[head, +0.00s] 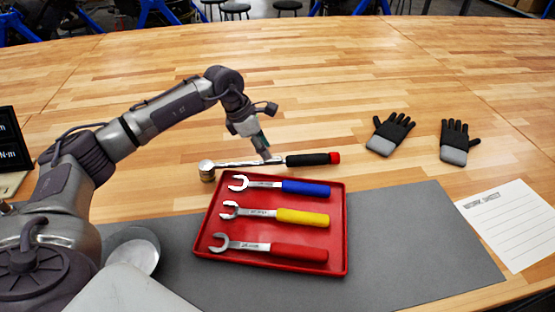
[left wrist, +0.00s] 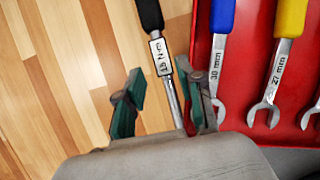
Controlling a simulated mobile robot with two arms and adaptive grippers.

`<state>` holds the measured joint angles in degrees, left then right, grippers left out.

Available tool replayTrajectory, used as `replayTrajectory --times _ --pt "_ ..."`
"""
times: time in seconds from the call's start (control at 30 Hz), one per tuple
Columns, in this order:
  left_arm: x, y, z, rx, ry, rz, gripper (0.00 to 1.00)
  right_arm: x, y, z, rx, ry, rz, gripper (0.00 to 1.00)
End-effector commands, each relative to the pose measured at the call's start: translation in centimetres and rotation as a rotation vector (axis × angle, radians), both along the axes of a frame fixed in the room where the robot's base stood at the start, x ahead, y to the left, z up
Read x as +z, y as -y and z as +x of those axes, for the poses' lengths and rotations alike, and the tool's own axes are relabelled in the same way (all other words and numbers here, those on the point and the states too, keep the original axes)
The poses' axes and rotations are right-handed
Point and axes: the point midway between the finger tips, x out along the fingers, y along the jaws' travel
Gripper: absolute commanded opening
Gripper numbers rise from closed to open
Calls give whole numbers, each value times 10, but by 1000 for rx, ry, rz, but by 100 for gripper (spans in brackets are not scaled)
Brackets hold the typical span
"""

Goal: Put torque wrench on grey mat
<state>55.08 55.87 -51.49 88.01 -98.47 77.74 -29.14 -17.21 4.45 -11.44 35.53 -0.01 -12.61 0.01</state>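The torque wrench (head: 235,163) lies on the wooden table just behind the red tray, with its round metal head at the left and its black handle with a red end at the right. My left gripper (head: 265,156) is over its shaft. In the left wrist view the green-padded fingers of the gripper (left wrist: 162,75) are apart, with the wrench shaft (left wrist: 175,98) between them, nearer the right finger. The wrench head is hidden there by the gripper body. The grey mat (head: 420,245) lies at the front of the table, partly under the tray. My right gripper does not show.
The red tray (head: 340,225) holds three open-end wrenches with blue, yellow and red handles. Black-and-grey gloves (head: 390,133) lie at the back right, and a paper work sheet (head: 510,225) lies at the far right. The mat right of the tray is clear.

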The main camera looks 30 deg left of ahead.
Motion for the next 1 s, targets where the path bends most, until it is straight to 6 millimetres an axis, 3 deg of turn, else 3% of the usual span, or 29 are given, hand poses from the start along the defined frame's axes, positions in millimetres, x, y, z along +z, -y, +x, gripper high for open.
replayTrajectory --times 0.27,0.53,0.83,1.0 --pt "-17 10 6 -1 -1 -2 38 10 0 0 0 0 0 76" --pt "-51 27 16 0 -1 -3 38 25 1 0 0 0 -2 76" --pt "-57 28 17 0 2 -1 38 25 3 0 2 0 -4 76" --pt "-56 28 17 0 2 -1 9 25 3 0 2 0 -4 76"
